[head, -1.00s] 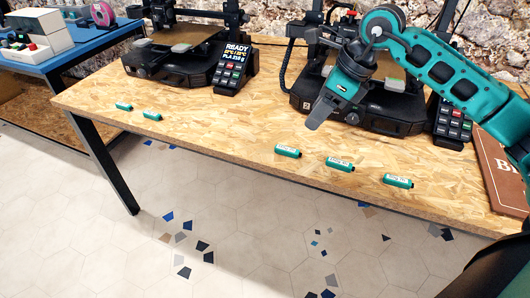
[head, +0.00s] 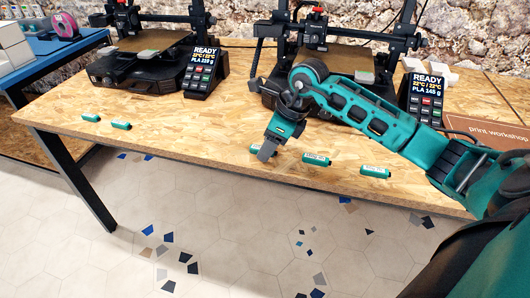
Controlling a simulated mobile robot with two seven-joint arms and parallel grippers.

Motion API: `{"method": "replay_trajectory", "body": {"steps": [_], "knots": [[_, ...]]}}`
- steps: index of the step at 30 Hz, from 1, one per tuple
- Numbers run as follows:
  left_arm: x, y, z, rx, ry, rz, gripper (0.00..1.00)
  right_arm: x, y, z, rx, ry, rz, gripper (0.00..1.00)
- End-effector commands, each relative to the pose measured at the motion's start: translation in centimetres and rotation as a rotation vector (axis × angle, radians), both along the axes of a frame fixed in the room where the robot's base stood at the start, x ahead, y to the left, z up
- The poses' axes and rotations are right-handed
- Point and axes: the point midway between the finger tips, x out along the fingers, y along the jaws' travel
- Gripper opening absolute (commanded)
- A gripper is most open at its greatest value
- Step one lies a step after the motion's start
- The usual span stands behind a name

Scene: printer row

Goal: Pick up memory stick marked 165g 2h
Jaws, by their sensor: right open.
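Several green memory sticks with white labels lie on the chipboard table (head: 190,125). Two are at the left: one stick (head: 90,117) and another stick (head: 121,125). Three are nearer the right: a stick partly behind my gripper (head: 255,149), a middle stick (head: 316,159) and a right stick (head: 375,171). The label writing is too small to read. My right gripper (head: 266,152) points down just over the leftmost of these three and covers part of it. Its jaws are open; I cannot tell whether it touches the stick. My left gripper is out of view.
Two black printers, a left one (head: 142,68) and a right one (head: 335,65), stand at the back. Their displays read PLA 219 g (head: 203,62) and PLA 145 g (head: 427,88). A brown "print workshop" sign (head: 490,133) lies at the right. The table's front middle-left is clear.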

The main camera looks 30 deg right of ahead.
Motion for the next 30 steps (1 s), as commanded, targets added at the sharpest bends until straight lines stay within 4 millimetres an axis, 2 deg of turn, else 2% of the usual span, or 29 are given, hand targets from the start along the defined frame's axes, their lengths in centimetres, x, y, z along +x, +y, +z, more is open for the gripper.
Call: {"method": "replay_trajectory", "body": {"steps": [7, 23, 30], "knots": [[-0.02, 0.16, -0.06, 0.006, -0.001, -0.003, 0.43, 0.05, 0.06, -0.13, 0.0, 0.0, 0.001, 0.5], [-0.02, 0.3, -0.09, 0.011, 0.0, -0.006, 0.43, 0.06, 0.03, -0.08, 0.0, -0.002, 0.001, 0.0], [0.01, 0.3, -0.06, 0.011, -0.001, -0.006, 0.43, 0.05, 0.03, -0.07, 0.0, -0.002, 0.001, 0.0]]}}
